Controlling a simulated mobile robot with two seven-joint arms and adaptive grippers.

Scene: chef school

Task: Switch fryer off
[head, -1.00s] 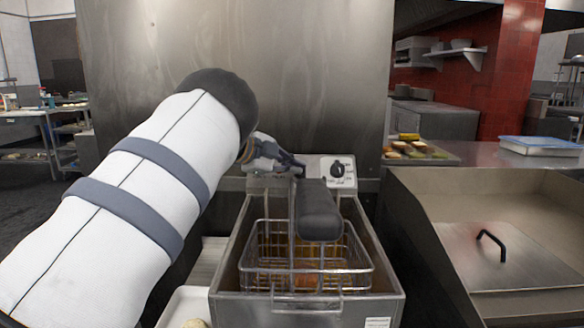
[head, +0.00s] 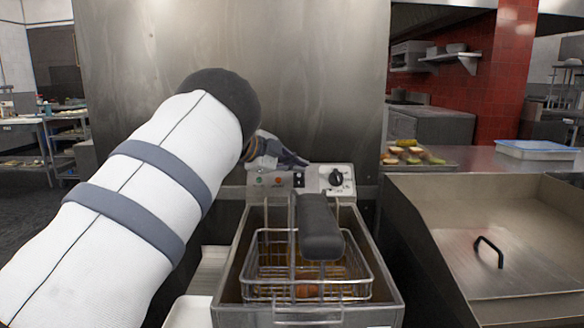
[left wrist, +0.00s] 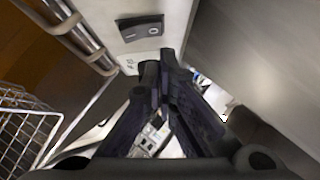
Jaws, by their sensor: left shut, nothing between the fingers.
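The metal fryer (head: 226,306) stands in the middle of the head view. Its control panel (head: 316,184) at the back has a black dial (head: 336,178), two small indicator lights and a small black switch (head: 299,180). In the left wrist view, a black rocker switch (left wrist: 140,28) shows near the top, with a white circle at its right end. I cannot tell which side is pressed. My left gripper (head: 304,163) is shut and empty, just above the panel's left part. Its fingers (left wrist: 158,70) appear below the rocker in the wrist view. My right gripper is out of view.
A wire basket (head: 257,267) with a black handle (head: 319,228) sits in the fryer, in front of the panel. A steel wall (head: 320,80) rises behind.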

